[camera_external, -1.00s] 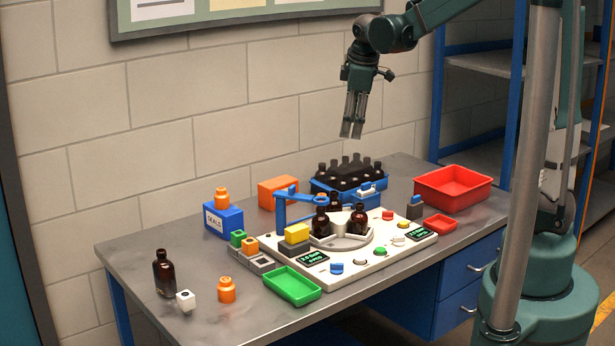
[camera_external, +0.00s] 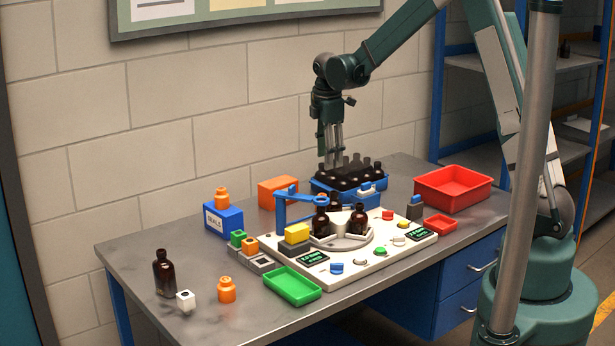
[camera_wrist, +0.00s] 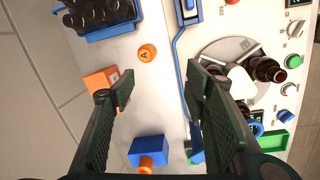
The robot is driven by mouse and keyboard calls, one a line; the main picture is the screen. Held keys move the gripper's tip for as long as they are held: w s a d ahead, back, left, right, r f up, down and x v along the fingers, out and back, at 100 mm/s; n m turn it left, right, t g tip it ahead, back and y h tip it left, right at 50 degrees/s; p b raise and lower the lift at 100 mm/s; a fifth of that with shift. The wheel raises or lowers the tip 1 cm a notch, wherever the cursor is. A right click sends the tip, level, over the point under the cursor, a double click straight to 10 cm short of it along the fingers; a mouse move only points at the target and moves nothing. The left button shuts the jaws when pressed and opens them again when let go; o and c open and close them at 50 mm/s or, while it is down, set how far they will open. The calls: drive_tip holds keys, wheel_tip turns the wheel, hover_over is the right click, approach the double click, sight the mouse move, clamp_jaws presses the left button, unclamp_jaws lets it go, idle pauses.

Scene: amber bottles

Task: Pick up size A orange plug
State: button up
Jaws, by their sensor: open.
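An orange round plug marked A (camera_wrist: 147,53) stands on the pale worktop in the wrist view, between the bottle crate and the orange box. I cannot make it out in the external view. My gripper (camera_external: 330,165) is open and empty, above the back of the bench near the bottle crate. In the wrist view its two fingers (camera_wrist: 158,82) are spread, with the marked plug showing ahead between them. Other orange plugs show in the external view: one on the blue seals box (camera_external: 222,194), one on the table (camera_external: 227,290), and one in a grey holder (camera_external: 250,244).
The blue crate (camera_wrist: 108,30) of dark bottles and the orange box (camera_wrist: 99,82) flank the marked plug. A blue lever arm (camera_external: 301,199) rises over the white station (camera_external: 345,265) with amber bottles. Red trays (camera_external: 453,200) stand right; a green tray (camera_external: 293,299) lies in front.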

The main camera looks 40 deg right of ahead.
drive_tip(key=w+f+n, duration=0.1)
drive_tip(key=f, duration=0.2)
drive_tip(key=w+d+f+n, duration=0.1)
drive_tip(key=w+f, duration=0.1)
drive_tip(key=f, duration=0.2)
drive_tip(key=w+f+g, duration=0.1)
drive_tip(key=w+f, duration=0.1)
drive_tip(key=f, duration=0.2)
drive_tip(key=shift+w+d+f+n, duration=0.2)
drive_tip(key=shift+d+n, duration=0.1)
drive_tip(key=shift+n, duration=0.1)
drive_tip(key=shift+f, duration=0.1)
drive_tip(key=shift+d+f+b, duration=0.15)
drive_tip(key=shift+f+b, duration=0.15)
drive_tip(key=shift+f, duration=0.85)
drive_tip(key=shift+f, duration=0.1)
drive_tip(key=shift+w+d+f, duration=0.1)
drive_tip(key=shift+d+f, duration=0.1)
drive_tip(key=shift+f, duration=1.05)
drive_tip(key=shift+d+f, duration=0.15)
drive_tip(key=shift+f, duration=1.1)
drive_tip(key=c, duration=1)
